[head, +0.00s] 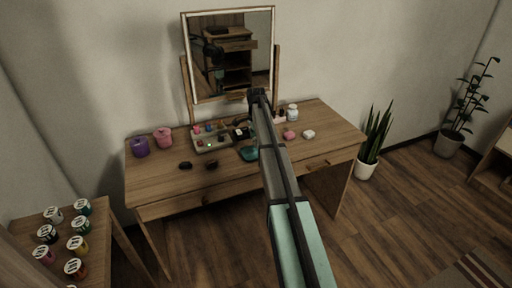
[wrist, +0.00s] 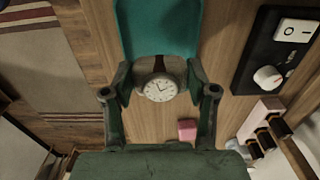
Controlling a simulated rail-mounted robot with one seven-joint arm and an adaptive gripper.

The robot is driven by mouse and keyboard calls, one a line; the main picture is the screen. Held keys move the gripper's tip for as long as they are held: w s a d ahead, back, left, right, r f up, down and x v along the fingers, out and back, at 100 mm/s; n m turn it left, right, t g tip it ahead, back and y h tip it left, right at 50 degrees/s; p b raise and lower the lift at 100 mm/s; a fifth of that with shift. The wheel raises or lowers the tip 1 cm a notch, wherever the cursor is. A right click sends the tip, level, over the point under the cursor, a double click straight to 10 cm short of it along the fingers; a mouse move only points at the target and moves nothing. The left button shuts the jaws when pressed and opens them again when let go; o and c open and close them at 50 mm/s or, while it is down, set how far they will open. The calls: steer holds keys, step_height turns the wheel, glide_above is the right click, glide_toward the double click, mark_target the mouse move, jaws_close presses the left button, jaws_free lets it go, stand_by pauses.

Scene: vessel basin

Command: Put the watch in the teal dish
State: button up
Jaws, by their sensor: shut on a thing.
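The watch (wrist: 160,88) shows its round white face and part of a dark strap in the wrist view. My gripper (wrist: 160,84) is shut on it, with a green finger on each side. The teal dish (wrist: 158,28) is just above the watch in the wrist view, partly cut off by the top edge. In the head view the dish (head: 249,154) stands on the wooden dressing table (head: 160,188), partly behind my arm. The watch and my gripper cannot be made out in the head view. The gap between watch and dish cannot be judged exactly.
A black switch panel with a knob (wrist: 268,76) is right of my gripper. A pink block (wrist: 187,130) is below. A tray of small items (head: 207,143), purple jar (head: 140,147) and pink jar (head: 163,139) stand left. A mirror (head: 230,55) rises at the back.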

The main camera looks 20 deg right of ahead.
mark_target(256, 153)
steer(key=shift+f+p, duration=0.35)
steer(key=shift+f, duration=1.8)
steer(key=shift+f, duration=0.1)
steer(key=o, duration=1.2)
step_height(256, 153, up, 12)
steer(key=shift+r+b, duration=0.1)
steer(key=shift+b, duration=1)
